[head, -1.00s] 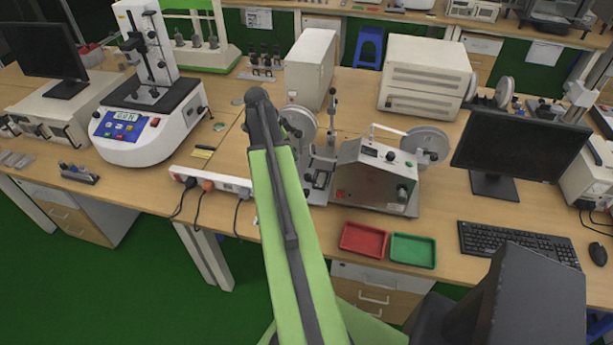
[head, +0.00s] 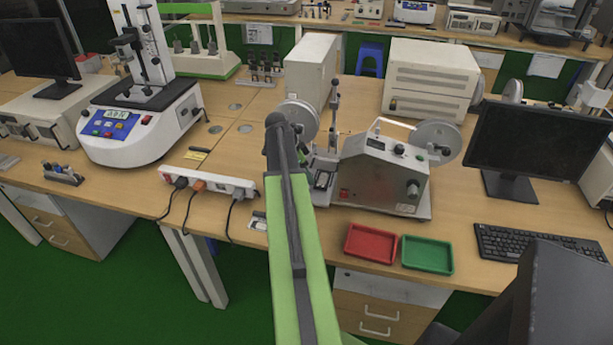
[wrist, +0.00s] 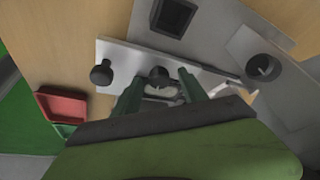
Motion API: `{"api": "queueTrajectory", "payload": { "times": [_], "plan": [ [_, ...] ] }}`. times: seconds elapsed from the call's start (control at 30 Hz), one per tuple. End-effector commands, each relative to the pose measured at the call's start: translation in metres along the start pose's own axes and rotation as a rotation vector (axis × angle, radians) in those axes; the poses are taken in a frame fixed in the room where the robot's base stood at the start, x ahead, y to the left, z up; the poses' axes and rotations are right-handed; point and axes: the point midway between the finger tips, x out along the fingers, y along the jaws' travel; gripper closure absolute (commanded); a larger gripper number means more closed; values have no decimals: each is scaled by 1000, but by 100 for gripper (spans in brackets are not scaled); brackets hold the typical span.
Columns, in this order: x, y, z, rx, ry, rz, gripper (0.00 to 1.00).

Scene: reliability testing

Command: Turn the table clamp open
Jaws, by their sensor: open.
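In the wrist view, a pale plate (wrist: 122,57) carries two dark knobs. One knob (wrist: 101,74) stands left of my fingers. The other, a dark handle-like knob (wrist: 159,75), shows between the tips of my gripper (wrist: 158,82), whose two green fingers are apart. I cannot tell whether they touch it. Which part is the table clamp is not clear. In the head view, a small metal fixture (head: 322,180) stands beside the grey machine (head: 385,172), partly behind my arm. My gripper is hidden there by my own green arm.
A red tray (head: 371,244) and a green tray (head: 427,254) lie at the bench front, right of my arm. A power strip (head: 208,182) with plugged cables lies left of it. A monitor (head: 530,140) and keyboard (head: 535,242) stand right.

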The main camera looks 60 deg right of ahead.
Motion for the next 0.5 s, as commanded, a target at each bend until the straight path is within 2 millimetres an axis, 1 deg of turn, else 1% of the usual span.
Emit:
{"api": "queueTrajectory", "payload": {
  "times": [0.03, 0.07, 0.4, 0.43, 0.5],
  "plan": [
    [0, 0, 0, 0, 0, 0, 50],
    [0, 0, 0, 0, 0, 0, 54],
    [0, 0, 0, 1, 0, 0, 98],
    [0, 0, 0, 1, 0, 0, 100],
    [0, 0, 0, 1, 0, 0, 100]
  ]
}}
